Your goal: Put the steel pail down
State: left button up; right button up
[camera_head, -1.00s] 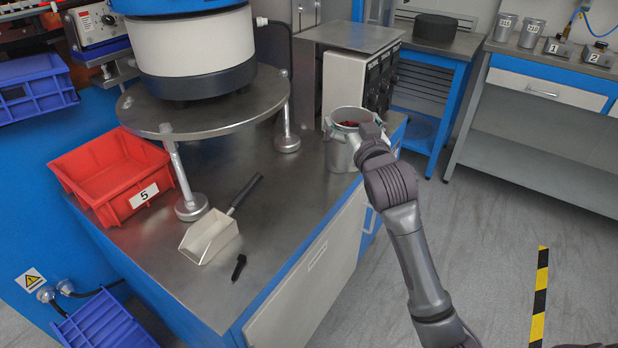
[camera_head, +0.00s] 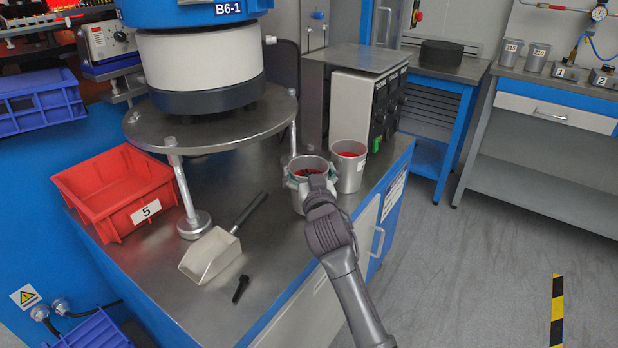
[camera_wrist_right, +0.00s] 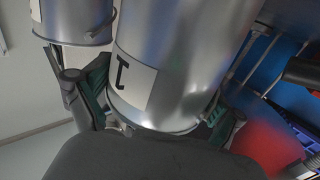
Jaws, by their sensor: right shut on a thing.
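A steel pail (camera_head: 297,197) with red contents is between the fingers of my right gripper (camera_head: 309,180), over the steel worktop (camera_head: 270,268). It looks upright. I cannot tell from the head view whether its base touches the top. In the right wrist view the pail (camera_wrist_right: 180,60) fills the middle, with a white label bearing a black mark, and green-padded fingers (camera_wrist_right: 155,110) are on both sides of it. A second steel pail (camera_head: 348,178), also with red contents, stands just behind to the right; a steel pail (camera_wrist_right: 75,20) also shows upper left in the wrist view. My left gripper is out of view.
A round steel stand (camera_head: 215,135) carries the blue and white machine (camera_head: 200,60). A red bin (camera_head: 110,190) marked 5, a scoop (camera_head: 212,254) and a small black object (camera_head: 241,289) are to the left. A control box (camera_head: 350,105) stands behind.

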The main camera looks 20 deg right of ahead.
jog(key=shift+f, duration=0.3)
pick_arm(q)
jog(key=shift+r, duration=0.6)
pick_arm(e)
jog(key=o, duration=1.4)
jog(key=shift+f, duration=0.25)
jog(key=shift+o, duration=0.2)
jog(key=shift+s, duration=0.1)
jog(key=shift+r, duration=0.1)
jog(key=shift+s+a, duration=0.1)
jog(key=shift+s, duration=0.15)
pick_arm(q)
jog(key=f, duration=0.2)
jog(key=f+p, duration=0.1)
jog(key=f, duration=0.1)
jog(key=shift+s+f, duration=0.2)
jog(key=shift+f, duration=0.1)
pick_arm(e)
jog(key=s+a, duration=0.1)
jog(key=s, duration=1)
jog(key=shift+s+a, duration=0.15)
jog(key=shift+a, duration=0.05)
